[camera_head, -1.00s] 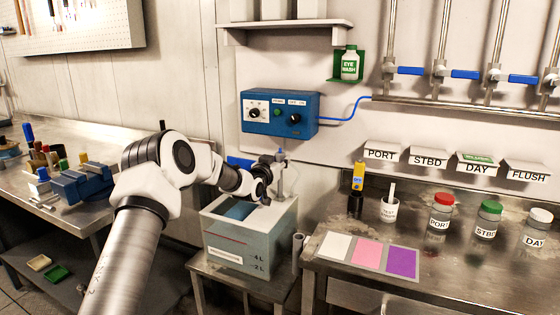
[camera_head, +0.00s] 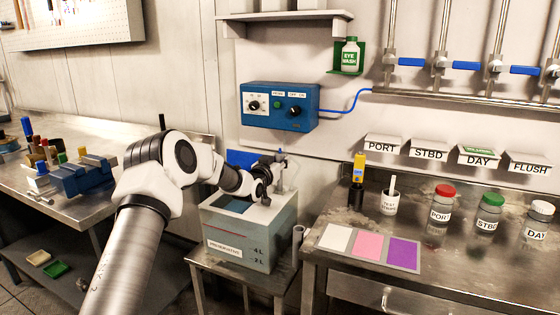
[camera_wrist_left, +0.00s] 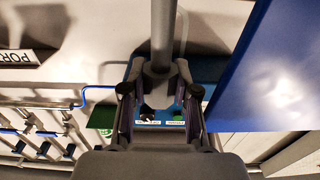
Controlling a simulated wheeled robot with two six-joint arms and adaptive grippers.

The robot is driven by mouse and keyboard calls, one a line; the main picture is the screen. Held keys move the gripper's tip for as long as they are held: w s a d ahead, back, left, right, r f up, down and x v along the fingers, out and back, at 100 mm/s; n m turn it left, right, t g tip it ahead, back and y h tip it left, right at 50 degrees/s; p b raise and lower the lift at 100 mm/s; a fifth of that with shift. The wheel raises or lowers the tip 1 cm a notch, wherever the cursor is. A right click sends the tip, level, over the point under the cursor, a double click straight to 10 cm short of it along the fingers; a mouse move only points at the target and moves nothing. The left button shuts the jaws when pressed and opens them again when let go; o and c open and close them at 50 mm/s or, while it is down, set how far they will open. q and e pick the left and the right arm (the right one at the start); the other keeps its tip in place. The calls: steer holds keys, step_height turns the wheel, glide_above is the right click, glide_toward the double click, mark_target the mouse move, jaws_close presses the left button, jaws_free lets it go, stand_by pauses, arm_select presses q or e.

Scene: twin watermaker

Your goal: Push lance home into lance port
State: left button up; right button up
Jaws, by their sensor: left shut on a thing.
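The tank (camera_head: 255,235) is a grey-green box with a preservative label and litre marks, standing on a small metal stand. My left gripper (camera_head: 274,172) is above the tank's back right part, small and partly hidden by its own wrist. In the left wrist view my left gripper (camera_wrist_left: 160,88) is shut on a grey rod, the lance (camera_wrist_left: 163,35), which runs up out of the picture. The head view shows a thin upright grey piece by the gripper; I cannot tell if it is the lance. The lance port and the lance's lower end cannot be made out. My right gripper is not in view.
A blue control box (camera_head: 280,107) is on the wall above the tank. A steel bench (camera_head: 450,265) with jars and colour cards stands to the right. A workbench with a blue vice (camera_head: 88,176) is to the left. A square opening (camera_head: 235,206) shows in the tank's top.

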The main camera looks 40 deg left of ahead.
arm_select(q)
steer(key=shift+f, duration=0.25)
steer(key=o, duration=1.1)
steer(key=shift+c, duration=0.2)
steer(key=shift+w+d, duration=0.15)
steer(key=shift+d, duration=0.05)
steer(key=shift+a, duration=0.1)
